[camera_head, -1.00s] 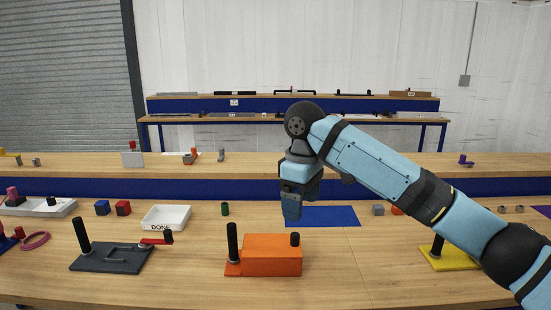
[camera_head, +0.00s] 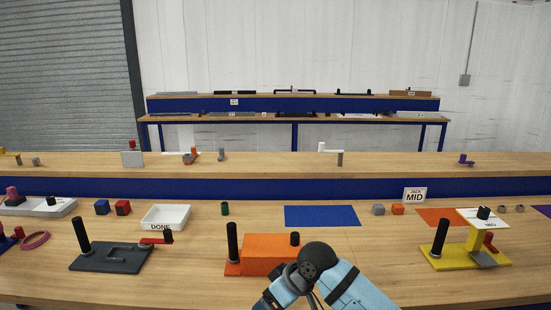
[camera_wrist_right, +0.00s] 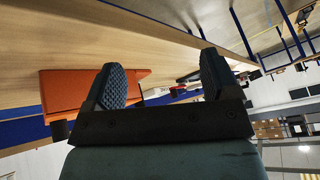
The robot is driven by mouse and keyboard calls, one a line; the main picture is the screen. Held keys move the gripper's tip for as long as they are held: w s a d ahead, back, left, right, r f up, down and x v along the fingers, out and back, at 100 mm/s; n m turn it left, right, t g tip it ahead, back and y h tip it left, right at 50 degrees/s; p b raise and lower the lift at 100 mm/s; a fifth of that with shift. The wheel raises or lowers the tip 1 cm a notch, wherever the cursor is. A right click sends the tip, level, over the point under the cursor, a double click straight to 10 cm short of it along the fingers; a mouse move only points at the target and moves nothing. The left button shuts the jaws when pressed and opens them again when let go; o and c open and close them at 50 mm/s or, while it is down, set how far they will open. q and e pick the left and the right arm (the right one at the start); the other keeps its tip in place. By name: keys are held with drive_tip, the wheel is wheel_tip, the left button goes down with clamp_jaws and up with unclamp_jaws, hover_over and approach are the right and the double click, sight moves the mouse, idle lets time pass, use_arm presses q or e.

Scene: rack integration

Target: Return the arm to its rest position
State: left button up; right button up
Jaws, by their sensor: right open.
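My right arm (camera_head: 322,278) shows at the bottom centre of the head view, low in front of the bench, with its elbow or wrist joint partly covering the orange block fixture (camera_head: 268,248). Its gripper lies outside the head view. In the right wrist view my right gripper (camera_wrist_right: 165,85) has its two dark padded fingers spread wide with nothing between them. The orange fixture also shows there (camera_wrist_right: 62,92), beyond the left finger, apart from it. My left gripper is not in view.
The wooden bench (camera_head: 330,280) holds a dark fixture (camera_head: 110,258), a white DONE tray (camera_head: 166,217), a blue mat (camera_head: 322,216) and a yellow fixture (camera_head: 455,255) with a white card on it. A JACK MID sign (camera_head: 415,195) stands behind.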

drive_tip(key=s+d+f+m+t+y, duration=0.1)
drive_tip(key=s+d+f+m+t, duration=0.2)
drive_tip(key=s+f, duration=0.3)
drive_tip(key=s+d+f+m+t, duration=0.25)
drive_tip(key=s+f, duration=0.25)
drive_tip(key=f, duration=0.3)
drive_tip(key=s+d+f+m+t+h, duration=0.1)
drive_tip(key=s+d+f+t+h, duration=0.1)
drive_tip(key=s+d, duration=0.45)
drive_tip(key=s+d+f+m+t+h, duration=0.1)
drive_tip(key=s+d+f, duration=0.2)
drive_tip(key=s+d, duration=0.4)
use_arm(q)
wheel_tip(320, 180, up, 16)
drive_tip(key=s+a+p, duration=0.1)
drive_tip(key=p, duration=1.9)
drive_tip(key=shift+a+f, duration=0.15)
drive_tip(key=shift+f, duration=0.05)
use_arm(e)
wheel_tip(320, 180, up, 16)
drive_tip(key=s+d, duration=0.1)
drive_tip(key=s, duration=0.1)
drive_tip(key=shift+s+f+h, duration=0.15)
drive_tip(key=shift+h, duration=0.25)
